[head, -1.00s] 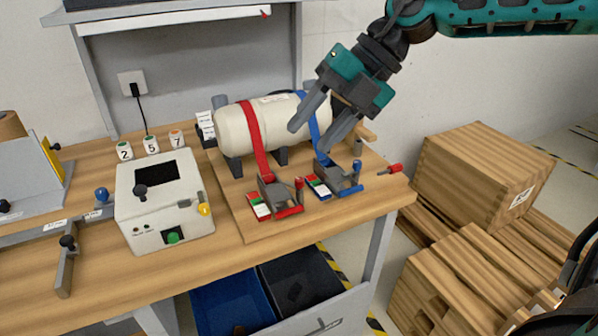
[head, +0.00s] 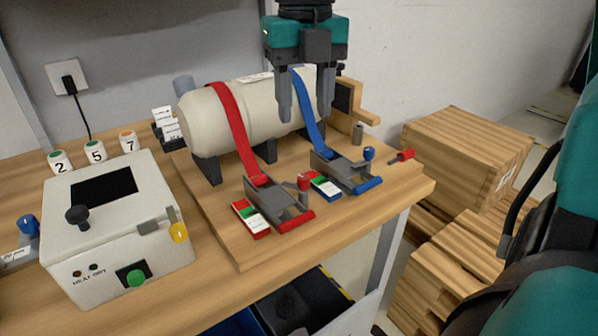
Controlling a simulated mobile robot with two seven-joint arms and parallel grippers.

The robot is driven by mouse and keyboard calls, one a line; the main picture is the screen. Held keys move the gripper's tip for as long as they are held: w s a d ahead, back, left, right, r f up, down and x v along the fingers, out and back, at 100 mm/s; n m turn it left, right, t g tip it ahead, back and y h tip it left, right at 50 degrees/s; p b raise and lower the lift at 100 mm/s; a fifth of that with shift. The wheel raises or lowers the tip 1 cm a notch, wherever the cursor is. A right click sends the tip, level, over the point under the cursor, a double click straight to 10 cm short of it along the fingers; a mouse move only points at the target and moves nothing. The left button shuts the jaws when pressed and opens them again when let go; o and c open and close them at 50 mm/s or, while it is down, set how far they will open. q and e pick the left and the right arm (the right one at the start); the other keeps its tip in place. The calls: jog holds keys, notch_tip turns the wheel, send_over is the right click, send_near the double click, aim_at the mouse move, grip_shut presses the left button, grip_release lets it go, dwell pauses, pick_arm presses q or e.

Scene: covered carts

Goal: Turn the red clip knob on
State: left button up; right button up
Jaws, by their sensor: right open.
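The red clip (head: 281,206) is a grey latch with red parts on the wooden board, at the lower end of the red strap (head: 236,130). Its small red knob (head: 303,184) stands up on its right side. A label with a green and white face lies on its left. My right gripper (head: 305,112) points down, open and empty, in front of the tank's right part by the blue strap. In the picture it is above the red knob, clearly apart from it. My left gripper is not in view.
The blue clip (head: 347,173) with its blue knob (head: 369,153) sits just right of the red clip. A white box (head: 115,235) with a dark screen is at left. Wooden crates (head: 465,150) stand at right.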

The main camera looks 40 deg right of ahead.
aim_at(304, 177)
notch_tip(304, 177, down, 12)
jog(key=shift+r+b, duration=0.25)
jog(key=shift+b, duration=0.4)
grip_shut()
